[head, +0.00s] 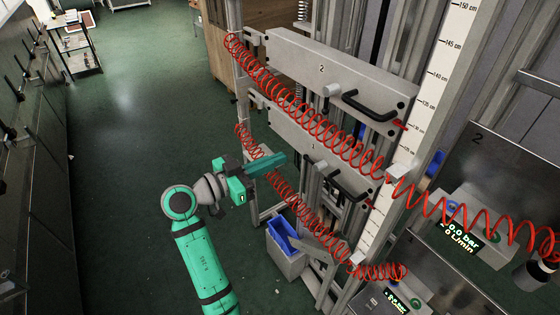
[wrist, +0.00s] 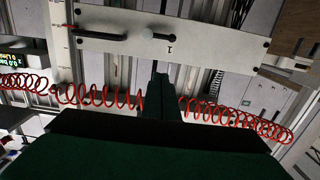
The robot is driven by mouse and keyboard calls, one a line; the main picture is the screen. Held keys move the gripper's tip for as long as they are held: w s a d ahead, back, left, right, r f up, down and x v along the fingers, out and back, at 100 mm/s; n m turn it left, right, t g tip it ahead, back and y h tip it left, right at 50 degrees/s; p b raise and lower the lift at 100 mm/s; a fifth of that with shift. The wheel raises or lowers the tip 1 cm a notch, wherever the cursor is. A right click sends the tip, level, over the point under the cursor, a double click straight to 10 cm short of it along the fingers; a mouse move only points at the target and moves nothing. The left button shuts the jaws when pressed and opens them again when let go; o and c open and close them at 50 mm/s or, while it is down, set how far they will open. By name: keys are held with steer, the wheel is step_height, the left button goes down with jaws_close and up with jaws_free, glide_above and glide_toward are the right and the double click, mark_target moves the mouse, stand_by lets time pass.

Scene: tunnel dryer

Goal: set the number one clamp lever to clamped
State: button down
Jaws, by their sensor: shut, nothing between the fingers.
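The number one clamp bar (head: 285,128) is the lower of two grey bars on the upright frame, and it also shows in the wrist view (wrist: 215,48). In the wrist view the lever (wrist: 98,37) lies along the bar, left of a pale round knob (wrist: 147,34) and the figure 1. My gripper (head: 280,161) is shut and empty, in front of the bar's left part. In the wrist view its fingers (wrist: 160,98) are apart from the lever.
The number two bar (head: 300,50), with its own black lever (head: 370,106), sits above. Red coiled hoses (head: 320,125) hang across both bars. A blue-lined grey bin (head: 287,258) stands below. Control panels (head: 470,235) are at right; the green floor at left is open.

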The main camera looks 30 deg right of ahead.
glide_above(308, 158)
steer(key=a, duration=0.4)
steer(key=f, duration=0.4)
steer(key=shift+s+d+f, duration=0.2)
steer(key=shift+s+d, duration=0.2)
steer(key=shift+w+f+n, duration=0.15)
steer(key=shift+f+n, duration=0.1)
steer(key=shift+n, duration=0.35)
steer(key=n, duration=0.1)
steer(key=f+n, duration=0.1)
steer(key=shift+w+n, duration=0.15)
steer(key=shift+n, duration=0.15)
steer(key=f+n, duration=0.1)
steer(key=n, duration=0.3)
steer(key=s+f+n, duration=0.1)
steer(key=n, duration=0.3)
steer(key=s+f+n, duration=0.1)
steer(key=f+n, duration=0.1)
steer(key=n, duration=0.2)
steer(key=shift+f+n+g+h, duration=0.1)
steer(key=shift+n+g+h, duration=0.2)
steer(key=shift+s+f, duration=0.1)
steer(key=shift+s, duration=0.1)
